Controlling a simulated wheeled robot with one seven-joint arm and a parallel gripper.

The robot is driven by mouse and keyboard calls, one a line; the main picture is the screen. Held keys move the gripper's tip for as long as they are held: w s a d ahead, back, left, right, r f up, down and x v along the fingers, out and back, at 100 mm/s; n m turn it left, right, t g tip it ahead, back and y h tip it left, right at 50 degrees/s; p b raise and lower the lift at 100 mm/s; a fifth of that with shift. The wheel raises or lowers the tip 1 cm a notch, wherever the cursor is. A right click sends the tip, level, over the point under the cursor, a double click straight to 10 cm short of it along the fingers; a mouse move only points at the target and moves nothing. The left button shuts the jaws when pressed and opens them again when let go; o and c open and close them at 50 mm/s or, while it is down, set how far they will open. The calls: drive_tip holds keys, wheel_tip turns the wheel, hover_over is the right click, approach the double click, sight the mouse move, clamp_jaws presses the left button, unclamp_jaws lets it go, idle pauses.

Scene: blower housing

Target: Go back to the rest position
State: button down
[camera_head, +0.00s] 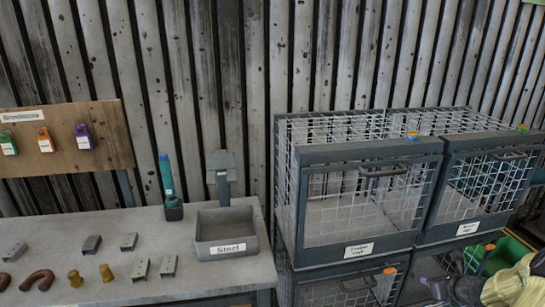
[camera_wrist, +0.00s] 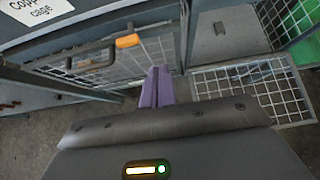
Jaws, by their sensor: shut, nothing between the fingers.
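My gripper shows in the wrist view as two purple fingers (camera_wrist: 157,86) pressed together, with nothing between them. They point at the front of a grey mesh cage with a dark handle and an orange latch (camera_wrist: 127,41). I cannot tell whether they touch it. In the head view, my gripper (camera_head: 436,286) is at the lower right, in front of the lower cages, with part of my beige arm behind it. The rest of the arm is cut off by the picture's edge.
Two upper mesh cages (camera_head: 372,153) stand on lower ones. A mesh panel (camera_wrist: 250,88) juts out near a green bin (camera_wrist: 303,48). At left, a workbench (camera_head: 205,289) holds a steel bin (camera_head: 226,230), a teal tool (camera_head: 166,177) and small metal parts. A board (camera_head: 110,135) carries coloured tags.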

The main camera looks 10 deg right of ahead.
drive_tip(key=w+a+r+n+g+y+p, duration=0.1)
drive_tip(key=a+r+n+g+y+p, duration=0.3)
drive_tip(key=a+n, duration=0.75)
drive_tip(key=w+a+r+n+g+h, duration=0.15)
drive_tip(key=a+r+n, duration=0.45)
drive_tip(key=a, duration=1)
drive_tip(key=s+a+r+n+g+h+p, duration=0.1)
drive_tip(key=s+a+r+n, duration=0.3)
drive_tip(key=s+a+n, duration=0.2)
drive_tip(key=s+a+r+n+g+h+p, duration=0.1)
drive_tip(key=s+a+r+n, duration=0.4)
drive_tip(key=a+n, duration=0.5)
drive_tip(key=shift+s+a+r+n+p, duration=0.2)
drive_tip(key=shift+s+n+p, duration=0.4)
drive_tip(key=shift+s+n, duration=0.55)
drive_tip(key=shift+w, duration=0.15)
drive_tip(key=shift+d, duration=0.2)
drive_tip(key=shift+s+a, duration=0.15)
drive_tip(key=shift+s, duration=0.05)
drive_tip(key=shift+w, duration=0.1)
